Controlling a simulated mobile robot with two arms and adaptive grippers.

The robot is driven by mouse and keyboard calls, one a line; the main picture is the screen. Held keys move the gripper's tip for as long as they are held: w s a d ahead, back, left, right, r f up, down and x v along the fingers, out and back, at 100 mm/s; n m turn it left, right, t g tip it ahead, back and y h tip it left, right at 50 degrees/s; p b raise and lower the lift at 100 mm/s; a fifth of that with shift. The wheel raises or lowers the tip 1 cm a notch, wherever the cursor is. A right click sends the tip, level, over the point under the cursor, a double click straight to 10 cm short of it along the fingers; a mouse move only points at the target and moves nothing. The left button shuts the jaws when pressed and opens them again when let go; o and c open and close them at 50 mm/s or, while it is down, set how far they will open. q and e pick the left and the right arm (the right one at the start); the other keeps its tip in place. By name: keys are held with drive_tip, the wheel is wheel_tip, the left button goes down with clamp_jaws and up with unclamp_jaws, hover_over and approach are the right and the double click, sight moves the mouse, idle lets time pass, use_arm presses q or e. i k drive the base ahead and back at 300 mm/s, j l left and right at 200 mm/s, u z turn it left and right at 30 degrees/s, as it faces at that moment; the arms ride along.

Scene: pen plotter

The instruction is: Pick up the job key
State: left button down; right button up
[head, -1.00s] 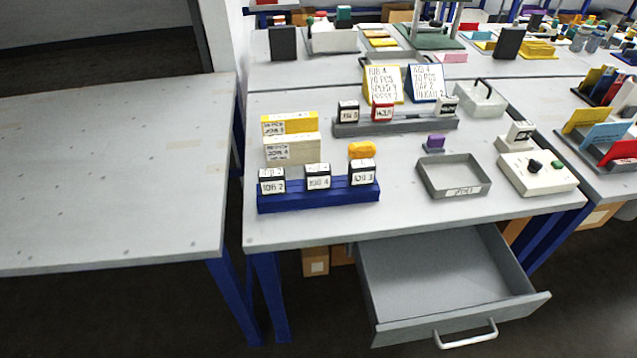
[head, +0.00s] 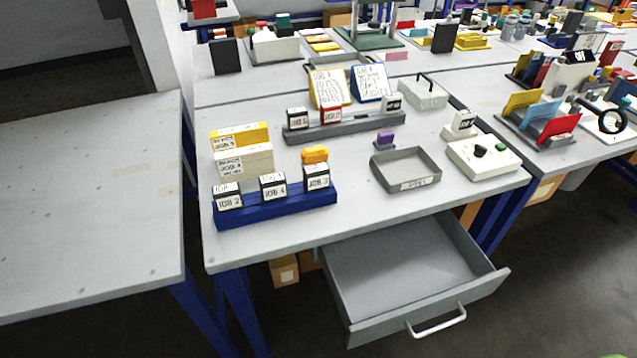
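A blue rack (head: 275,208) stands at the front left of the grey table. It holds three white blocks with black tops, labelled JOB 2 (head: 228,200), JOB 4 (head: 272,187) and JOB 3 (head: 316,178). A grey rack (head: 350,128) behind it holds a black-topped block (head: 297,120), a red-topped block (head: 330,117) and another block (head: 391,104) at its right end; their labels are hard to read. I cannot tell which block is the job key. Neither of my grippers is in view.
A yellow block (head: 315,154) and stacked boxes (head: 245,160) stand behind the blue rack. A grey tray (head: 405,170), purple piece (head: 385,139) and white control box (head: 483,160) are to the right. An open drawer (head: 405,275) juts out in front. The left table (head: 90,200) is bare.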

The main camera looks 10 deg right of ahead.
sight(273, 187)
drive_tip(key=i+l+u, duration=0.1)
drive_tip(key=l, duration=0.2)
drive_tip(key=i+l, duration=0.2)
drive_tip(key=i+l+u, duration=0.15)
drive_tip(key=l, duration=0.3)
drive_tip(key=i+l+u, duration=0.1)
drive_tip(key=l, duration=0.2)
